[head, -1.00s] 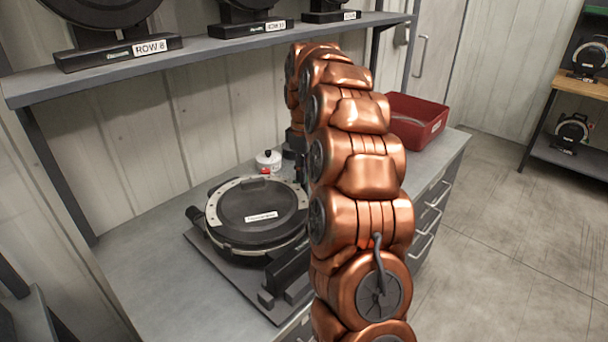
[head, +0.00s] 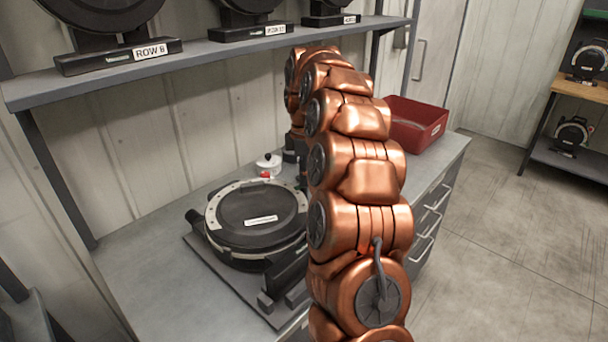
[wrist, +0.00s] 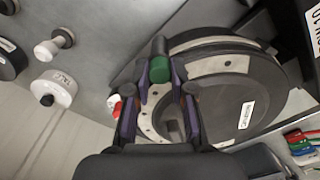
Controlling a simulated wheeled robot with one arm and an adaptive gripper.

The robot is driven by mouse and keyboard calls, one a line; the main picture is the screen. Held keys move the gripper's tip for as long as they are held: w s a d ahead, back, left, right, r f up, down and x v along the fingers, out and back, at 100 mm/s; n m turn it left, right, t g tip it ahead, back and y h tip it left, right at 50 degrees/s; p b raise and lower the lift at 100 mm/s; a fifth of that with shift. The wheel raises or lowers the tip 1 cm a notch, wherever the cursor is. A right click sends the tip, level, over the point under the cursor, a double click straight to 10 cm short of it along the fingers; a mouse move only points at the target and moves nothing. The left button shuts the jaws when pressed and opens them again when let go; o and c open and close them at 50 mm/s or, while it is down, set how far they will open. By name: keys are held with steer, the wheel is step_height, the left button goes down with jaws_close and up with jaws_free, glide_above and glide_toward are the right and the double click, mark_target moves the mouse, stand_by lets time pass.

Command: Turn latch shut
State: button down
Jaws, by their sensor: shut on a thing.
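The seed meter (head: 240,235) is a round black housing with a light rim and a labelled lid, on a grey base on the bench. Its lid lies flat. It also fills the right half of the wrist view (wrist: 215,108). The latch (wrist: 159,68), with a green rounded end, shows at the meter's rim in the wrist view. My gripper (wrist: 162,82) has its purple-edged fingers on both sides of the latch and is shut on it. In the head view my copper arm hides the gripper and the latch.
A white pot-like part with a red piece (head: 267,165) stands behind the meter. A red bin (head: 418,122) is at the bench's far right. A shelf (head: 220,52) with more meters hangs above. Colourful small pieces (wrist: 303,140) lie at right in the wrist view.

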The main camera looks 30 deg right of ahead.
stand_by(0.3)
steer(key=c, duration=1)
jaws_free()
steer(key=shift+r, duration=0.1)
step_height(320, 180, up, 6)
steer(key=shift+r, duration=0.65)
